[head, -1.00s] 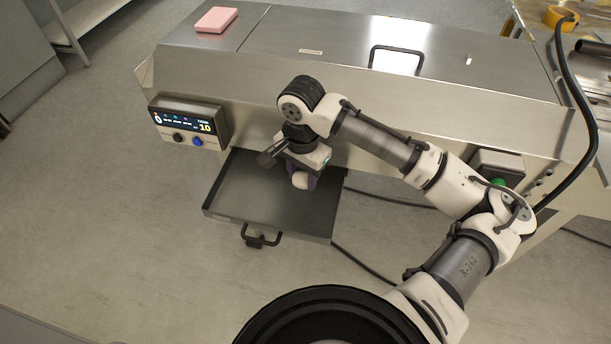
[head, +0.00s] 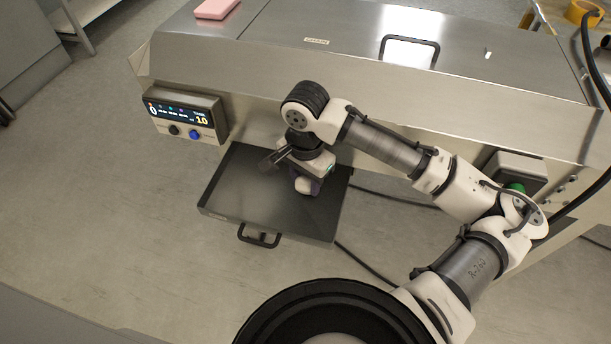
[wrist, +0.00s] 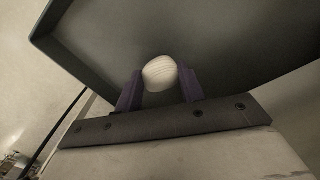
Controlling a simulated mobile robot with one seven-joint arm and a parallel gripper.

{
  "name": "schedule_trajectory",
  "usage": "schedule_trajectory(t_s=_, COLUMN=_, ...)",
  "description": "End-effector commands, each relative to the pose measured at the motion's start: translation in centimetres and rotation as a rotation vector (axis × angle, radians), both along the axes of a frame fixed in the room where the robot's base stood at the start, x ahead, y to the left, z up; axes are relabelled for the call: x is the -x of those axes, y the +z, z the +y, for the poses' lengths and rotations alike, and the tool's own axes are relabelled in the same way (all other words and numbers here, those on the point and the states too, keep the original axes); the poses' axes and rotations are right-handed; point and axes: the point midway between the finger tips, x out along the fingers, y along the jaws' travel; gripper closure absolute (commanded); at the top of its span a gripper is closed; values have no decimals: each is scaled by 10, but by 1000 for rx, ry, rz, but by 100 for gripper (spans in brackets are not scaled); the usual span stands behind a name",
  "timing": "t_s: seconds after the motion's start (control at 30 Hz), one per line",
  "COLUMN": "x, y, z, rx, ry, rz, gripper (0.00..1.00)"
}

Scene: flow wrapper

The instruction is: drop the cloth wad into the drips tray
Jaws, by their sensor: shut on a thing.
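The cloth wad (head: 304,186) is a small whitish lump held at the tip of my gripper (head: 307,184). In the wrist view the wad (wrist: 160,73) is pale and ribbed, between the two purple fingers of my gripper (wrist: 159,88), which is shut on it. The drips tray (head: 235,200) is a dark, shallow, square tray pulled out under the machine, with a black handle at its front. My gripper and the wad are over the right part of the tray. The tray's dark floor and rim (wrist: 85,62) fill much of the wrist view. The gap between wad and tray floor is hard to judge.
The steel flow wrapper (head: 330,60) stands behind the tray, its lower edge overhanging the tray's back. A control panel (head: 186,117) is at its left, a pink block (head: 216,8) on top. A black cable (head: 365,265) runs over the floor right of the tray.

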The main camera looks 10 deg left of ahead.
Motion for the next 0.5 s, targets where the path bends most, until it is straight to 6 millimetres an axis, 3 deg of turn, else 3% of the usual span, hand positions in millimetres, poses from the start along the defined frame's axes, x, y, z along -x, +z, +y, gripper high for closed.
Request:
schedule_trajectory(t_s=0.07, x=0, y=-1, z=0, rx=0, ry=0, rz=0, gripper=82)
schedule_trajectory(t_s=0.1, x=0, y=0, z=0, rx=0, ry=0, rz=-1, gripper=60)
schedule_trajectory(t_s=0.27, x=0, y=0, z=0, rx=0, ry=0, rz=-1, gripper=40)
schedule_trajectory(t_s=0.5, x=0, y=0, z=0, rx=0, ry=0, rz=-1, gripper=40)
